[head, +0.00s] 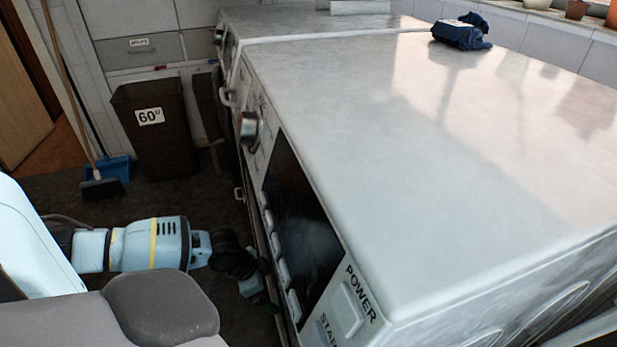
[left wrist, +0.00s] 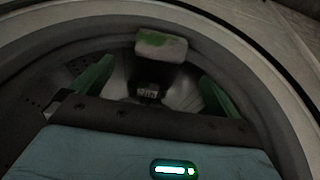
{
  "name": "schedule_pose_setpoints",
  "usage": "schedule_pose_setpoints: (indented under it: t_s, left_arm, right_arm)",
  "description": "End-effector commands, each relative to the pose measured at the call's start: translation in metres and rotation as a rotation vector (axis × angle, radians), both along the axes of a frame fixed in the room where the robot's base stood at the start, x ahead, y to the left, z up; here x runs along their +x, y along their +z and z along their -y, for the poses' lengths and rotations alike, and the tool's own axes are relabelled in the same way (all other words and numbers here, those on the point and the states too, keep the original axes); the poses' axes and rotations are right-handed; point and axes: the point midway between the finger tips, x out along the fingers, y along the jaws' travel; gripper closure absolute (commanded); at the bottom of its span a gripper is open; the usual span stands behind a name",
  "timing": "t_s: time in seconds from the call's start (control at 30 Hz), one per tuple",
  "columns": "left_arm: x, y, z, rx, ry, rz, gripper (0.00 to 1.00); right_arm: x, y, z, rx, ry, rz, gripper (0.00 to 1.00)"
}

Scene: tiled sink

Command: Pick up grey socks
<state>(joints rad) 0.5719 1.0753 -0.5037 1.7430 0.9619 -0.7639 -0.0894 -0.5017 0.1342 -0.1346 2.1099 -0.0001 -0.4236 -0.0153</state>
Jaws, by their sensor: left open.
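No grey socks can be made out in either view. My left gripper (head: 256,283) is low at the front of the washing machine (head: 420,120), partly hidden by the machine's front edge. In the left wrist view, the open left gripper (left wrist: 153,88) has two green-sided fingers spread apart. It faces into a dark round drum opening, with the pale rim (left wrist: 268,75) curving around it. A pale grey block-like shape (left wrist: 161,46) with a green patch is at the top of the opening; I cannot tell what it is. The drum's inside is dim. My right gripper is not in view.
A dark blue cloth bundle (head: 461,32) lies on the back of the machine top. A dark bin (head: 160,155) marked 60° stands against the back wall, beside a broom (head: 78,90) and blue dustpan (head: 113,169). Floor between bin and my arm is clear.

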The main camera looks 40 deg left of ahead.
Motion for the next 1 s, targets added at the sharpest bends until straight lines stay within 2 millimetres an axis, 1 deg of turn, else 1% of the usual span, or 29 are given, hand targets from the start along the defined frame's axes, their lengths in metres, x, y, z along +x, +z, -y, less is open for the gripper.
schedule_pose_setpoints:
  t_s: [0.03, 0.1, 0.37, 0.47, 0.6, 0.87, 1.0]
  left_arm:
    - [-0.003, -0.013, 0.0, 0.001, -0.001, -0.01, 0.0]
    - [-0.003, -0.018, 0.0, 0.0, 0.0, -0.012, 0.0]
    - [-0.003, -0.019, 0.0, 0.0, 0.0, -0.012, 0.0]
    - [-0.001, -0.026, 0.001, 0.0, 0.001, -0.012, 0.0]
    - [0.004, -0.04, 0.004, 0.0, 0.001, -0.012, 0.0]
    - [0.007, -0.045, 0.006, 0.0, 0.0, -0.012, 0.0]
    - [0.013, -0.059, 0.009, -0.001, 0.001, -0.013, 0.0]
  right_arm:
    - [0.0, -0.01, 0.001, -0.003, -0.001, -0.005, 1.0]
    - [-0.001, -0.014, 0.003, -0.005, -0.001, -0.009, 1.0]
    - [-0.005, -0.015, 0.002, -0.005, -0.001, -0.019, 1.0]
    - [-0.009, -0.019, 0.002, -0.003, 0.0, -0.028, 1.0]
    - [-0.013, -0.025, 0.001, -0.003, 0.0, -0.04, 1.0]
    - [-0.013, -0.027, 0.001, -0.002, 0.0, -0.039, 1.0]
    - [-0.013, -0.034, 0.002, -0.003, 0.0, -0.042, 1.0]
